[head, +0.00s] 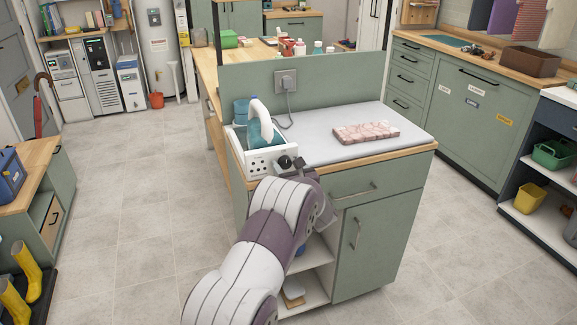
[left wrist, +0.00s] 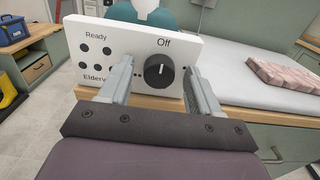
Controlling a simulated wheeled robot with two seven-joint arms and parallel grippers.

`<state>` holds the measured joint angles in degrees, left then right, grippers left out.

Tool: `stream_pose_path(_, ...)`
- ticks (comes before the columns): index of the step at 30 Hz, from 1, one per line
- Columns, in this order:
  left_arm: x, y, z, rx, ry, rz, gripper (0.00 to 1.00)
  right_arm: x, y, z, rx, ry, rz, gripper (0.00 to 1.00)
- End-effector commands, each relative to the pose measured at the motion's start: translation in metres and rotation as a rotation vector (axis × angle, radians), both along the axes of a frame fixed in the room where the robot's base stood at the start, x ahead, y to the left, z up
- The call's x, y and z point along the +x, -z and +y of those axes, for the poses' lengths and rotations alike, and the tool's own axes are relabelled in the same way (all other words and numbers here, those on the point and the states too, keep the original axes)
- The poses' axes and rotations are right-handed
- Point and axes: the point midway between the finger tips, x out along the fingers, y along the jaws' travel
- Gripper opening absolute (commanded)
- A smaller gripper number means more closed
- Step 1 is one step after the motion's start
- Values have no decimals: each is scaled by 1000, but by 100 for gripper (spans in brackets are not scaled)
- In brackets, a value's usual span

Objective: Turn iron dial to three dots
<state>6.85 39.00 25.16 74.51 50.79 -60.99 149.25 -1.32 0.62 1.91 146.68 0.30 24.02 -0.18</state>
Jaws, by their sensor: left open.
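The black iron dial (left wrist: 159,71) sits on a white front panel (left wrist: 95,38) in the left wrist view. "Off" is printed above the dial, "Ready" and several black dots are to its left, and small dot marks flank it. The dial's white pointer line is tilted slightly from upright. My left gripper (left wrist: 158,84) is open, its two fingers on either side of the dial, with visible gaps. I cannot tell if they touch it. In the head view, the iron (head: 261,126) with teal body and white handle stands on its base behind the panel, and my left gripper (head: 297,166) is before it.
A folded pink patterned towel (head: 366,132) lies on the grey ironing pad (head: 330,152) on the green cabinet. A wall socket (head: 285,81) with a plugged cord is on the backboard. Open floor lies to the left.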

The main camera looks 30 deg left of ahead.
Motion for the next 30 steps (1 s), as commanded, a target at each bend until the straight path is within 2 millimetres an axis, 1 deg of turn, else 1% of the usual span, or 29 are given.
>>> stream_pose_path(5,0,0,0,-1,0,1,63,0,0,0,0,0,0,43)
stream_pose_path(6,0,0,0,-1,0,1,60,0,0,0,0,0,0,43)
stream_pose_path(8,0,0,0,-1,0,1,40,0,0,0,0,0,0,43)
stream_pose_path(9,0,0,0,-1,0,1,27,0,0,0,0,0,0,43)
stream_pose_path(11,0,0,0,-1,0,1,8,0,0,0,0,0,0,43)
stream_pose_path(20,0,2,0,14,0,17,8,0,4,0,0,0,0,43)
stream_pose_path(26,0,4,0,75,0,87,8,0,16,0,0,0,0,43)
stream_pose_path(30,0,5,-1,147,0,170,8,0,28,0,0,0,0,43)
